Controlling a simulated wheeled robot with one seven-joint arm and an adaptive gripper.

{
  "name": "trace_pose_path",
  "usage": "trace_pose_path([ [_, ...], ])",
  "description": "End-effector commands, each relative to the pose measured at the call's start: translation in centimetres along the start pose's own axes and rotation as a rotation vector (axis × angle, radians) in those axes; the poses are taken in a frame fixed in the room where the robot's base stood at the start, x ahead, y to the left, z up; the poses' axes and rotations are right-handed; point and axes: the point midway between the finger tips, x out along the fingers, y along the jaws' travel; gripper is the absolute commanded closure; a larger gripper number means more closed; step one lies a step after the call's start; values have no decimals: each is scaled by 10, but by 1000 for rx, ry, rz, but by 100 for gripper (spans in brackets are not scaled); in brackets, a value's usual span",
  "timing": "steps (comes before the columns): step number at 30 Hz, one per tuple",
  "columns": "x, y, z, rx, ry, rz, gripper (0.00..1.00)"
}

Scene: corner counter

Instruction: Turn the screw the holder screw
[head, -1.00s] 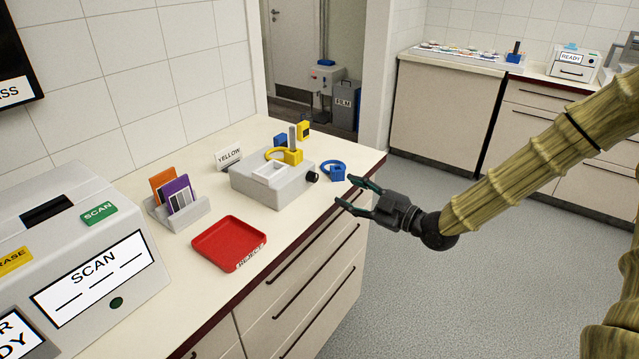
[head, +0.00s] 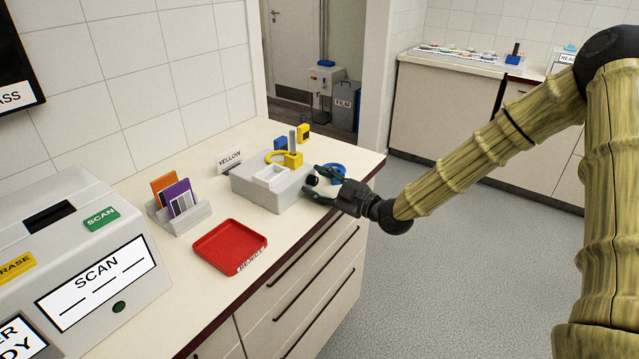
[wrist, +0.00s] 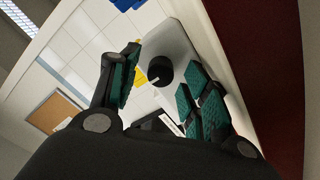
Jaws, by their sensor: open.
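The holder is a grey box (head: 262,192) on the counter, with a white-framed recess on top and a yellow ring-shaped piece with a grey post at its back. Its screw is a black round knob (head: 312,181) on the right side. My gripper (head: 312,182) is open at that side, its teal-padded fingers around the knob in the head view. In the wrist view the black knob (wrist: 160,71) shows between and beyond the open fingertips. I cannot tell whether either finger touches it.
A red tray (head: 229,246), a card rack (head: 186,219) and a large scanner box (head: 75,262) stand to the left. A YELLOW sign (head: 229,160) is behind the holder. The counter's front edge runs below my gripper.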

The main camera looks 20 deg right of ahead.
Motion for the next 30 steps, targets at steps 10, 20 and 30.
trace_pose_path([
  [10, 0, 0, 0, 0, 0, 0, 82],
  [20, 0, 0, 0, 11, -1, -1, 98],
  [30, 0, 1, 0, 167, -5, -5, 98],
])
